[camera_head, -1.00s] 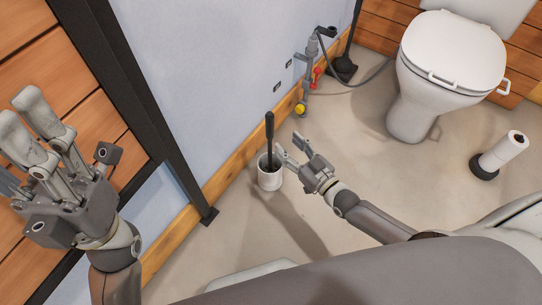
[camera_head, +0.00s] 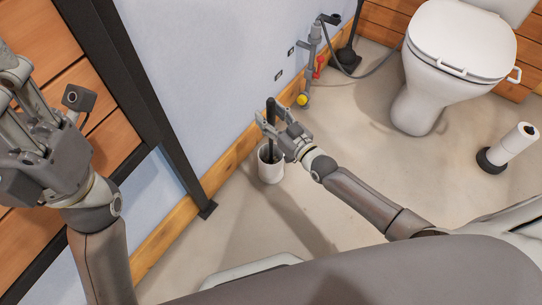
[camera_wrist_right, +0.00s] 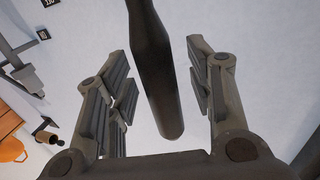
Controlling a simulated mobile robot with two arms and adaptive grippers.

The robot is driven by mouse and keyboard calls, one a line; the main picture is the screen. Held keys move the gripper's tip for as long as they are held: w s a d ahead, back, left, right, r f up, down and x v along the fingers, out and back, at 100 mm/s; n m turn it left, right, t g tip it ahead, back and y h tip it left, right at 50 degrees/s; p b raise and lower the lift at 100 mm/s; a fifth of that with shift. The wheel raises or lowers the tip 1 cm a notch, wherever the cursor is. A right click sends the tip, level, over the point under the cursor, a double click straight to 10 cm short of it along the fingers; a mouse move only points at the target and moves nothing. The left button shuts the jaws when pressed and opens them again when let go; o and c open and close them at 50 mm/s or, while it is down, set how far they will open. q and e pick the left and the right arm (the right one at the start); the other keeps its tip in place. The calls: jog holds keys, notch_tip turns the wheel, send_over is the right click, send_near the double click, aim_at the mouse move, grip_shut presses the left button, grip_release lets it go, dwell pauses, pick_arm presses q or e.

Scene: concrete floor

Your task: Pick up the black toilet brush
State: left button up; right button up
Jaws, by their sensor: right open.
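The black toilet brush (camera_head: 270,153) stands upright in a white holder (camera_head: 271,174) on the floor by the wall. Its dark handle also shows in the right wrist view (camera_wrist_right: 154,65), running down between the two fingers. My right gripper (camera_head: 273,115) is open at the upper part of the handle, with a finger on each side. In the wrist view gaps show between the handle and both finger pads (camera_wrist_right: 163,90). The brush head is hidden inside the holder. My left gripper (camera_head: 20,85) is raised at the left edge, partly cut off, away from the brush.
A blue-grey wall with a wooden skirting board (camera_head: 232,155) runs close behind the holder. A pipe with a red valve (camera_head: 318,66) stands at the wall. A toilet (camera_head: 455,45) and a paper roll stand (camera_head: 508,148) are to the right. The floor between is clear.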

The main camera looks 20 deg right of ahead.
jog(key=shift+c, duration=0.3)
grip_shut()
jog(key=shift+r, duration=0.1)
